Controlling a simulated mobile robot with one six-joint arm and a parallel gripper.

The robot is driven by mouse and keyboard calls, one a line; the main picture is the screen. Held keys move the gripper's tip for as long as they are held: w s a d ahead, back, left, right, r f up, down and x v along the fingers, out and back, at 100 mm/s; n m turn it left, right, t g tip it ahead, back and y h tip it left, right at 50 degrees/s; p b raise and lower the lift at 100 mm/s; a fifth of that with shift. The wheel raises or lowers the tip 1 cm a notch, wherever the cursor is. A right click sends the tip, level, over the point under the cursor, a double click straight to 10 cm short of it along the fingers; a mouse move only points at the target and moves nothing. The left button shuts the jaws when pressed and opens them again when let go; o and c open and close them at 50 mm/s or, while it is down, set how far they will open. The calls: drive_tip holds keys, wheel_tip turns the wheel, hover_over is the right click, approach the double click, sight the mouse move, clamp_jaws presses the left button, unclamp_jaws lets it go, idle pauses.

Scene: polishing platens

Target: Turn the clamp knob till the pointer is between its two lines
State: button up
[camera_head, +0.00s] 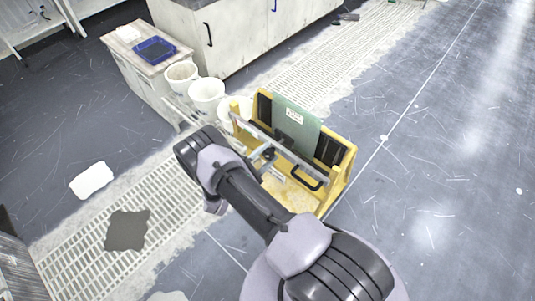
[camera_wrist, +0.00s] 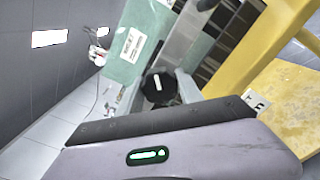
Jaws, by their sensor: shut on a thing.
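The clamp knob (camera_wrist: 158,90) is black and round with a short white mark on its face, in the middle of the wrist view. My gripper (camera_wrist: 160,92) is shut on it, one grey finger on each side. In the head view my gripper (camera_head: 264,158) reaches the front of a yellow stand (camera_head: 345,160), and the knob is hard to make out there. A pale green plate (camera_head: 295,125) with a white label stands upright in the stand; it also shows in the wrist view (camera_wrist: 135,42). I cannot make out the two lines or a separate pointer.
A black handle (camera_head: 308,178) is on the stand's front, right of my gripper. White buckets (camera_head: 207,92) and a small cabinet with a blue tray (camera_head: 155,50) stand to the left. A floor grating (camera_head: 75,245) runs past the stand. The floor on the right is clear.

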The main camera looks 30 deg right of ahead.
drive_tip(key=o, duration=1.3)
drive_tip(key=shift+o, duration=0.2)
drive_tip(key=p+v, duration=0.2)
drive_tip(key=v, duration=1.5)
drive_tip(key=shift+a+p, duration=0.2)
drive_tip(key=shift+p, duration=0.2)
drive_tip(key=shift+r, duration=0.15)
